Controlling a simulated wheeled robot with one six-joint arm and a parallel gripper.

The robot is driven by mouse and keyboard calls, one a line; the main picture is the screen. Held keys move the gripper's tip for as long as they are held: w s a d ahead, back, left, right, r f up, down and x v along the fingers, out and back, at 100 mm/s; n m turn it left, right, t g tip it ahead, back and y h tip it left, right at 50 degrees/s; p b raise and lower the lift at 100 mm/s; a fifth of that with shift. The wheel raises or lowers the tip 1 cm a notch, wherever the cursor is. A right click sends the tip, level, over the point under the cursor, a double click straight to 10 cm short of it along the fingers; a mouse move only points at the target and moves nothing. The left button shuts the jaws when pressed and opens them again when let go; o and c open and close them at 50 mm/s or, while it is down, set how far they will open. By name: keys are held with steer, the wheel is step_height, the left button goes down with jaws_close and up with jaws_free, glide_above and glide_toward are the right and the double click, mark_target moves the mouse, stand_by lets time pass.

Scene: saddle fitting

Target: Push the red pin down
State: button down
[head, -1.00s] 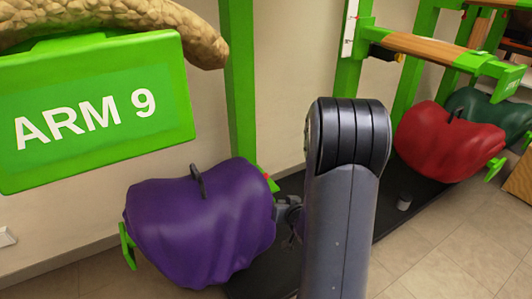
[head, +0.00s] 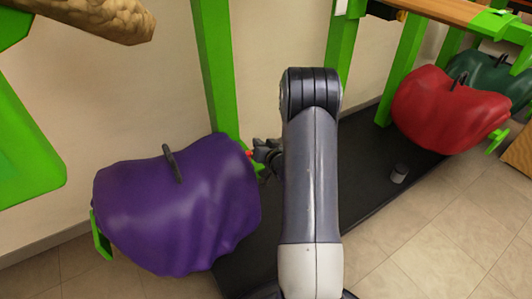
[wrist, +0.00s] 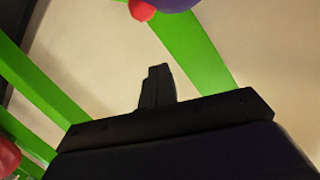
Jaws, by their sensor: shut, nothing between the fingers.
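The red pin (head: 249,153) shows as a small red tip at the upper right edge of the purple saddle (head: 180,215), by the green upright. In the wrist view the red pin (wrist: 142,10) is at the top edge, partly cut off, beside a strip of the purple saddle (wrist: 178,3). My gripper (head: 259,151) is just right of the pin in the head view, small and partly hidden by my arm. In the wrist view my gripper (wrist: 156,75) is shut and empty, its fingertips apart from the pin in the picture.
A green upright (head: 216,75) stands behind the purple saddle. A red saddle (head: 450,112) and a dark green saddle (head: 495,80) hang at the right. A grey cup-like object (head: 399,173) stands on the black mat (head: 355,185). Floor tiles at the lower right are clear.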

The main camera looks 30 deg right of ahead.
mark_target(249, 160)
steer(key=shift+w+a+f+b, duration=0.1)
steer(key=shift+a+f+b, duration=0.15)
steer(key=shift+f, duration=0.4)
steer(key=shift+w+a+f+b, duration=0.15)
steer(key=shift+a+f+b, duration=0.1)
steer(key=shift+f, duration=0.35)
steer(key=shift+w+a+f+b, duration=0.1)
steer(key=shift+a+f+b, duration=0.15)
steer(key=shift+f, duration=0.4)
steer(key=shift+f+b, duration=1.35)
steer(key=shift+f, duration=0.2)
